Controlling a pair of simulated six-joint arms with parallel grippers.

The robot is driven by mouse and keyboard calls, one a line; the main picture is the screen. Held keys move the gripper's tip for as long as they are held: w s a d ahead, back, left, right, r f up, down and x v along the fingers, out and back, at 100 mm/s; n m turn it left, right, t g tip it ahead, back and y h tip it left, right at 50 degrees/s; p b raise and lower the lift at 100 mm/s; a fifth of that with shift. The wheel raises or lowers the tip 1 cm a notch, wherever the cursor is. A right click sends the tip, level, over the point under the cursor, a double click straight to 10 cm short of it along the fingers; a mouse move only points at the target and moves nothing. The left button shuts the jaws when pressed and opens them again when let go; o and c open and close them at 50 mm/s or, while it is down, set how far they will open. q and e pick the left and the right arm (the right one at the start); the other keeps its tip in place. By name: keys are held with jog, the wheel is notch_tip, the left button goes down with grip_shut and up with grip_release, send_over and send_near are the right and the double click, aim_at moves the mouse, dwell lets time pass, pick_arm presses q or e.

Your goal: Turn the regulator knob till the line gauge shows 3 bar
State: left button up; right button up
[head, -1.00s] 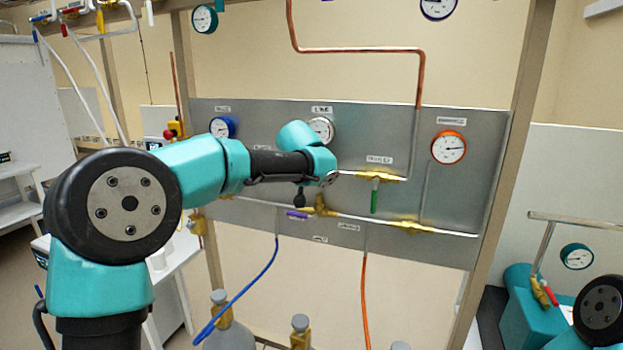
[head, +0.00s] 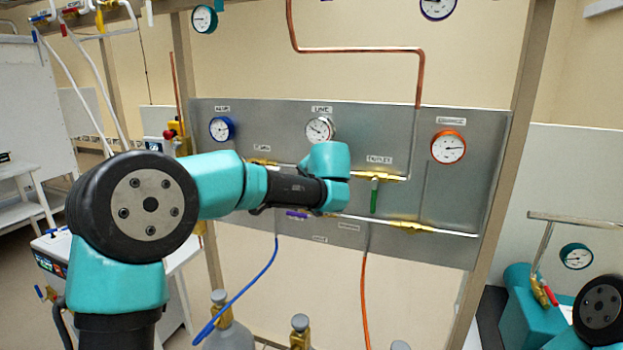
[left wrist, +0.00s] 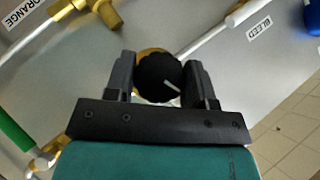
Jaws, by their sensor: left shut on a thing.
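The regulator knob (left wrist: 158,78) is round, black and ribbed with a white pointer line, on a brass body. In the left wrist view it sits between the two black fingers of my left gripper (left wrist: 160,82), which is shut on it. The pointer line slants toward the lower right of that view. In the head view my arm hides the knob and the gripper. The line gauge (head: 320,130) is white-faced, under the LINE label and just above my left wrist. Its face is clear of the arm, but its scale is too small to read. My right gripper is out of view.
A blue-rimmed gauge (head: 222,128) and an orange-rimmed gauge (head: 448,147) flank it on the grey metal panel (head: 470,190). A green-handled valve (head: 374,195) is close to the right of my left wrist. A purple handle (head: 297,214) lies just below the arm.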

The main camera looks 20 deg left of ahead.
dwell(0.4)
pick_arm(q)
jog(key=o, duration=0.9)
jog(key=shift+s+d, duration=0.1)
jog(key=v, duration=1.7)
jog(key=shift+s+d, duration=0.1)
jog(key=shift+d, duration=0.05)
jog(key=shift+f, duration=0.1)
